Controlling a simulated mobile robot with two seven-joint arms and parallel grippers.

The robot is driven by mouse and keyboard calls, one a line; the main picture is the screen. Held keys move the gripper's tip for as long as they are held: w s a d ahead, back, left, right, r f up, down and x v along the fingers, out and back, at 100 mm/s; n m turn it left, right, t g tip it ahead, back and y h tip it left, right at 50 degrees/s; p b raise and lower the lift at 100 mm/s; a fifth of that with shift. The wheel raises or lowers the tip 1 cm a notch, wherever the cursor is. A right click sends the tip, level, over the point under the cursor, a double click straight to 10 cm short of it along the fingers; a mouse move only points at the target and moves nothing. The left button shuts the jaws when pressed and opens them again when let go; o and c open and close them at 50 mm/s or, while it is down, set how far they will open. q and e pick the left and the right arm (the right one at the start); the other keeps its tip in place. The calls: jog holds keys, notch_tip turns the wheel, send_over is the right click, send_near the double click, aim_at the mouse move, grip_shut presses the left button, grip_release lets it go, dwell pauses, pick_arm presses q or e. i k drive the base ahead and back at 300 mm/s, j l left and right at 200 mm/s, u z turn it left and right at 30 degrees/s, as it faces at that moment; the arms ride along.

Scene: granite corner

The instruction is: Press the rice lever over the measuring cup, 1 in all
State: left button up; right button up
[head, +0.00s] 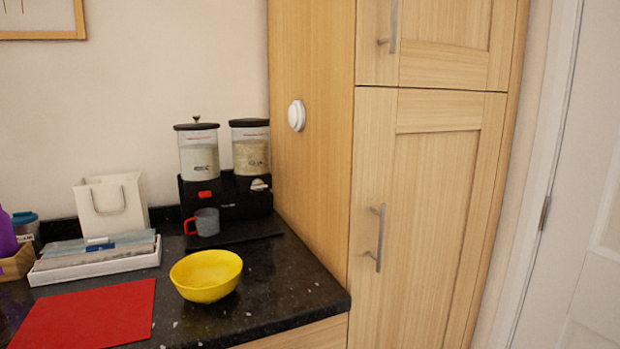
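A black dispenser (228,200) with two clear canisters stands at the back of the counter against the wooden cabinet side. The left canister (199,157) holds white contents and has a red lever (205,194) below it. The right canister (250,152) holds beige, grainy contents and has a pale lever (260,184) below it. The canister labels are too small to read. A grey cup with a red handle (207,222), likely the measuring cup, stands upright in front of the left side, below the red lever. Its inside cannot be seen. Neither gripper is in view.
A yellow bowl (206,275) stands in front of the dispenser on the dark counter (275,300). A red mat (88,314) lies front left. A white bag (112,207) and a white tray (95,264) of flat packets are at left. A tall cabinet (312,120) borders the right.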

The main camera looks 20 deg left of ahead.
aim_at(204, 194)
jog(key=i+j+u, duration=0.25)
jog(key=u, duration=0.2)
jog(key=i+j+u, duration=0.2)
jog(key=i+u, duration=0.25)
jog(key=i+j+u, duration=0.1)
jog(key=u, duration=0.35)
jog(key=i, duration=0.1)
